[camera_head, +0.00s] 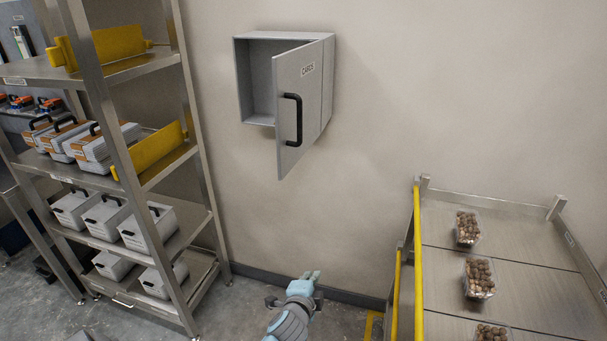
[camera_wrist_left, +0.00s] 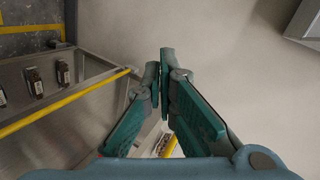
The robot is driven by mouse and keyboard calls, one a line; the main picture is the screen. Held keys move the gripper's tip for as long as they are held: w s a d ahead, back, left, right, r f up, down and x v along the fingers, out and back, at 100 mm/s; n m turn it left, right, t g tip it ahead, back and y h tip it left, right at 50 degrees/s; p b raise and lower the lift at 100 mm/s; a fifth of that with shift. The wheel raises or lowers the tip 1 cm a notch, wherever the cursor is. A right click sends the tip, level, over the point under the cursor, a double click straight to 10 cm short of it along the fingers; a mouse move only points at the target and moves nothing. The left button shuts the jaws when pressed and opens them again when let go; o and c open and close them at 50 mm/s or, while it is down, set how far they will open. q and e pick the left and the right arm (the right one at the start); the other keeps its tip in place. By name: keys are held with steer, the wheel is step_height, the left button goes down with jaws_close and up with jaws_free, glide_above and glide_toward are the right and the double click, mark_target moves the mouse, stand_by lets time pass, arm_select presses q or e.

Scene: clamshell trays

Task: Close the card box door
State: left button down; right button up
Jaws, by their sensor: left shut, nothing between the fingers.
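The grey card box (camera_head: 328,85) hangs on the wall in the head view. Its door (camera_head: 298,78), labelled CARDS and with a black handle (camera_head: 291,119), stands open, swung out to the right side of the opening. The visible interior looks empty. My left gripper (camera_head: 312,275) is low in front of the wall, below the box and apart from it. In the left wrist view the fingers (camera_wrist_left: 161,66) are shut with nothing between them. A grey edge at the upper right (camera_wrist_left: 305,22) may be the box. My right gripper is not in view.
A metal shelf rack (camera_head: 118,135) with grey bins and yellow dividers stands at the left. A steel table (camera_head: 535,290) with a yellow rail (camera_head: 418,260) and several clamshell trays of round brown items is at the right. The wall between them below the box is clear.

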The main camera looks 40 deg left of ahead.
arm_select(q)
step_height(320, 180, up, 23)
steer(key=w+a+m+t+y, duration=0.2)
steer(key=a+t+y, duration=0.1)
steer(key=t+y, duration=0.1)
steer(key=w+a+p, duration=0.1)
steer(key=w+a, duration=0.6)
steer(key=a, duration=0.1)
steer(key=shift+n, duration=0.3)
steer(key=shift+w, duration=0.1)
steer(key=shift+w+f, duration=0.1)
